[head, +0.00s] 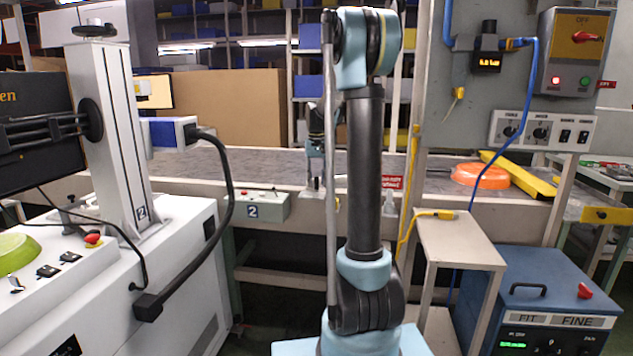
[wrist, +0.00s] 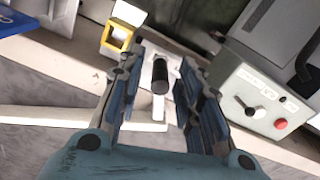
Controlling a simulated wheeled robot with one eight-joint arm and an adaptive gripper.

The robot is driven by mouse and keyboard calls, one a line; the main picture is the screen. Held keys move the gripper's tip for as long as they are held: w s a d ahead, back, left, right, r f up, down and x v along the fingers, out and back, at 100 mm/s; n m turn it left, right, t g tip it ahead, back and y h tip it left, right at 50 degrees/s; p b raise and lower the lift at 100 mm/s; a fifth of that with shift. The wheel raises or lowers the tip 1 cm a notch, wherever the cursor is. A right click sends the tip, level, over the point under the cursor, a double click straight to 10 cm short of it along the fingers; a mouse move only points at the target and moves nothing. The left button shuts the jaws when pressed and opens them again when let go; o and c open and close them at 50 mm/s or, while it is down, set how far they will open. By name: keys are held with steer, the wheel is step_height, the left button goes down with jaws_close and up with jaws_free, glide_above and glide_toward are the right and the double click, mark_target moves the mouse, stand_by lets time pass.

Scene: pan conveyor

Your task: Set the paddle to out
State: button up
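A lever with a black handle (wrist: 160,76) stands on a pale slotted plate (wrist: 157,115) in the wrist view. I cannot tell which setting it is at. My gripper (wrist: 160,62) is open, with one finger on each side of the handle and visible gaps to both. In the head view my gripper (head: 315,155) points down at the conveyor's front edge, partly behind my arm. A yellow bar (head: 520,174), possibly the paddle, lies slantwise on the conveyor at right, beside an orange pan (head: 480,176).
A grey box (head: 262,206) marked 2, with a red button, is left of my gripper; it also shows in the wrist view (wrist: 262,100). A yellow-framed fitting (wrist: 117,38) is near the left finger. A pale stand (head: 460,240) and blue cabinet (head: 540,290) are at right.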

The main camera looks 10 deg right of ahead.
jaws_close()
steer(key=shift+w+a+m, duration=0.1)
steer(key=shift+a+m, duration=1.6)
steer(key=shift+w+a+m, duration=0.25)
steer(key=shift+a+m, duration=0.05)
steer(key=shift+a, duration=0.5)
steer(key=shift+o, duration=1.4)
jaws_free()
steer(key=shift+d, duration=0.1)
steer(key=shift+r, duration=0.15)
step_height(320, 180, up, 12)
steer(key=shift+f, duration=0.2)
